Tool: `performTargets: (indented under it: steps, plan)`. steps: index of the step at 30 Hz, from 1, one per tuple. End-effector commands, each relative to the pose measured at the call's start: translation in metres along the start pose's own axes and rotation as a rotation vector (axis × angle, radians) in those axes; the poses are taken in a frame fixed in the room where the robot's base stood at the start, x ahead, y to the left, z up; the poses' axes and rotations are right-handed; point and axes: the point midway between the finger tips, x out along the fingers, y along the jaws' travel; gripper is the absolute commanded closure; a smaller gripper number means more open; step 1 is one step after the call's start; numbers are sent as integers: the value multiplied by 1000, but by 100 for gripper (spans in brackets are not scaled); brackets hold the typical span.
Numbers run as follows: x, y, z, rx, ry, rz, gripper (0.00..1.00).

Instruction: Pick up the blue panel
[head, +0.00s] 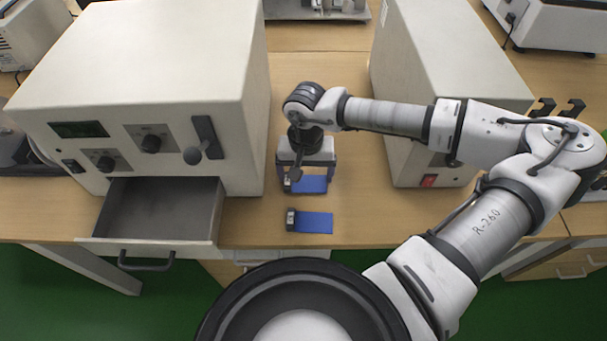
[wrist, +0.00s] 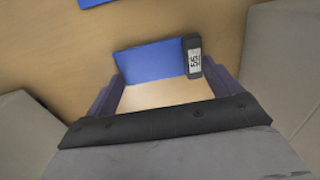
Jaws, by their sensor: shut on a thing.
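A blue panel (head: 313,184) with a small dark block at its left end is at my gripper (head: 306,172), on the wooden table between two large beige machines. In the wrist view the same blue panel (wrist: 150,62) lies across the space between the fingertips of my gripper (wrist: 163,80). Its dark end piece with a white label (wrist: 193,56) is beside the right fingertip. My gripper is shut on this panel, with one finger at each end. Whether the panel is lifted off the table, I cannot tell. A second blue panel (head: 314,223) lies nearer the table's front edge.
The left beige machine (head: 150,70) has an open empty drawer (head: 160,205) jutting forward over the table edge. The right beige machine (head: 445,60) stands close beside my arm. A narrow strip of bare table (head: 315,70) lies between them. A green floor (head: 60,295) is in front.

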Motion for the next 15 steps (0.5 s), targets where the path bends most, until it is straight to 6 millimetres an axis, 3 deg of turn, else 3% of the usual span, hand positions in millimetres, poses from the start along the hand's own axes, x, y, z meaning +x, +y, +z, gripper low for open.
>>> performTargets:
  steps: [8, 15]
  plan:
    - [-37, 1, -1, 1, 4, 3, 32]
    - [-110, 0, -1, 2, 6, 2, 32]
